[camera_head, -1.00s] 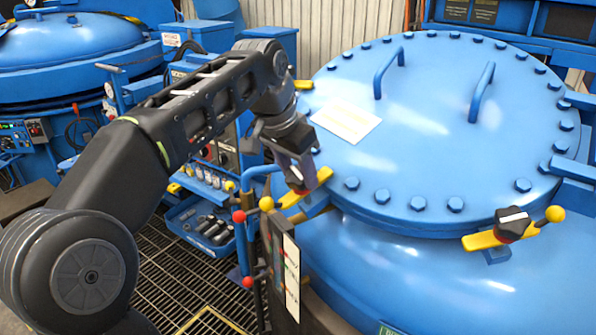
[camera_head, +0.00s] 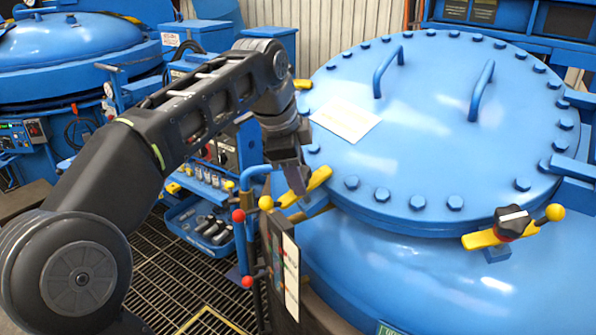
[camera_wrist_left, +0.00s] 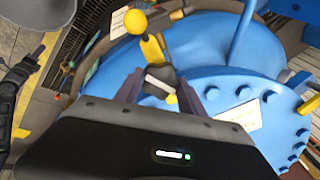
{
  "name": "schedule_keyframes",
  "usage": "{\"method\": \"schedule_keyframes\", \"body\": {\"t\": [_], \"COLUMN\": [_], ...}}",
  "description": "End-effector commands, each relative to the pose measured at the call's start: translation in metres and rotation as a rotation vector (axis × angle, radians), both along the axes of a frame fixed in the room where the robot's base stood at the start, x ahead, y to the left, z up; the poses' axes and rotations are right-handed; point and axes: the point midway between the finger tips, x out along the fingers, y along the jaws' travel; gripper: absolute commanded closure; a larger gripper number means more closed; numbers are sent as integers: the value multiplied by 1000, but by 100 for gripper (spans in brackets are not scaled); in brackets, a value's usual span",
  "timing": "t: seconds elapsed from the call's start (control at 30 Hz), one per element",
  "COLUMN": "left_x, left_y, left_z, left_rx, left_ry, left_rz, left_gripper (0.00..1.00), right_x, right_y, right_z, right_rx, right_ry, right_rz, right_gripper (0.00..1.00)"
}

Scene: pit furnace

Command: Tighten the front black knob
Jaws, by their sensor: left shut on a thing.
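A black knob with a white bar on top (camera_wrist_left: 158,86) sits between the fingers in the left wrist view. My left gripper (camera_wrist_left: 160,93) is shut on it. In the head view my left gripper (camera_head: 297,183) points down over a yellow clamp arm (camera_head: 319,177) at the left edge of the blue lid, and mostly hides this knob. A second black knob with a white bar (camera_head: 512,221) stands free on another yellow clamp at the lid's right front edge. My right gripper is out of view.
The round blue lid (camera_head: 430,130) has bolts around its rim and two raised handles (camera_head: 482,92). A blue tool tray (camera_head: 205,222) is at left, over a floor grating.

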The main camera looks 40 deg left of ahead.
Motion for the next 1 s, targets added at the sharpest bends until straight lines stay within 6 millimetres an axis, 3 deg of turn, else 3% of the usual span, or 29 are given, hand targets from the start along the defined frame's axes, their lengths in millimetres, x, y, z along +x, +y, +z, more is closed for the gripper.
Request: {"method": "schedule_keyframes", "body": {"t": [0.6, 1.0], "left_x": [-1, -2], "left_y": [-1, -1], "left_z": [0, 0], "left_rx": [205, 250], "left_ry": [-6, -6], "left_rz": [-485, -588], "left_gripper": [94, 94], "right_x": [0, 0], "right_y": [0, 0], "right_z": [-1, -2], "right_rx": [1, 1], "right_ry": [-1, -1], "right_rz": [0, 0], "right_gripper": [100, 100]}}
